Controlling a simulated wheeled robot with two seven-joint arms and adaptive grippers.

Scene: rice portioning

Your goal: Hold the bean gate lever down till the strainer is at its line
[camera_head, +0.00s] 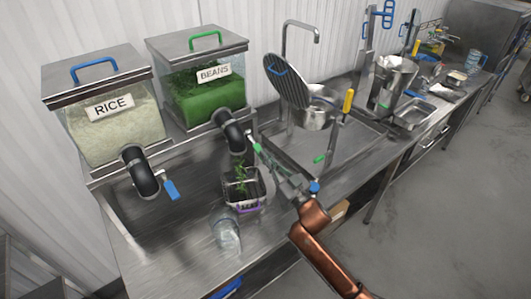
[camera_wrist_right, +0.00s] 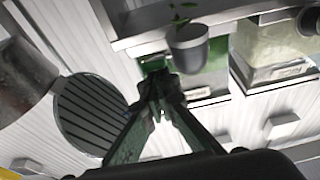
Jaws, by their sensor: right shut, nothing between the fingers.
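The beans dispenser (camera_head: 206,98) holds green beans above a dark spout (camera_head: 234,138). In the right wrist view the closed fingers (camera_wrist_right: 160,88) reach the green lever (camera_wrist_right: 153,65), and beans show at the spout mouth (camera_wrist_right: 187,45). My left gripper is out of view.
The rice dispenser (camera_head: 112,128) with its blue lever (camera_head: 171,190) stands to the left. A clear jar (camera_head: 227,236) stands in front of the strainer. A round slatted disc (camera_head: 286,82), a tap (camera_head: 300,27) and a steel pot (camera_head: 316,115) are close to the right.

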